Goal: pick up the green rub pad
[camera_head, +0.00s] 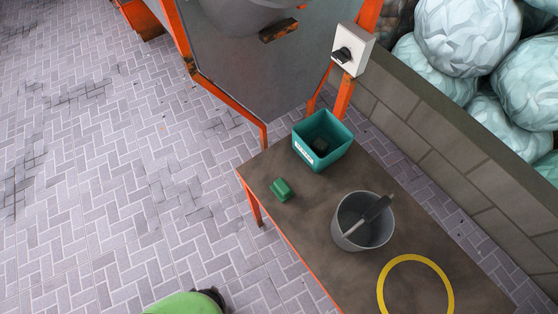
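The green rub pad (281,190) is a small block lying on the brown tabletop near its left edge. It lies apart from the teal bin (335,162), which stands above and to the right of it, and nothing covers it. My gripper is not in this view.
The orange-framed table (300,228) also carries a grey bucket (348,238) with a tool standing in it and a yellow ring (449,290). An orange-framed machine with a switch box (353,50) stands behind. A low wall (440,150) runs along the right. Paved floor (110,190) is open on the left.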

